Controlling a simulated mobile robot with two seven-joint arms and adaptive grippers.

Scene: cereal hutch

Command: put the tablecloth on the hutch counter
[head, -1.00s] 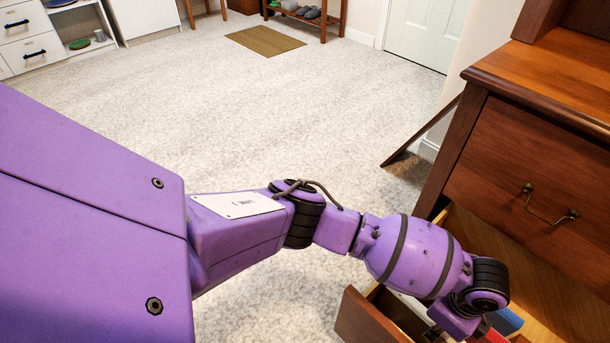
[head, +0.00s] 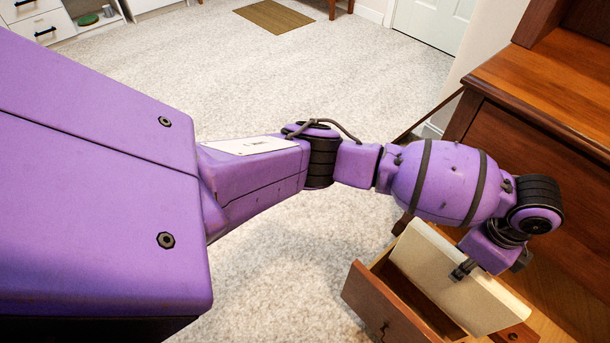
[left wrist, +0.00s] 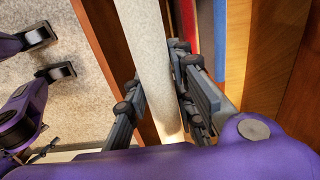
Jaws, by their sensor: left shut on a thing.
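The folded tablecloth, a cream flat slab (head: 435,265), stands tilted on edge over the open lower drawer (head: 385,305) of the hutch. My left gripper (head: 463,270) is shut on it near its upper right part. In the left wrist view the cloth (left wrist: 152,45) runs between the two fingers of the left gripper (left wrist: 155,90). The cloth's lower edge is still within or just above the drawer; I cannot tell which. The brown wooden hutch counter (head: 540,85) is at the upper right, above the drawers, with its visible part bare.
In the left wrist view, a red thing (left wrist: 187,20) and a blue thing (left wrist: 219,40) lie in the drawer beside the cloth. The hutch's closed upper drawer front (head: 520,150) is behind my left arm. Pale carpet (head: 290,80) is clear to the left.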

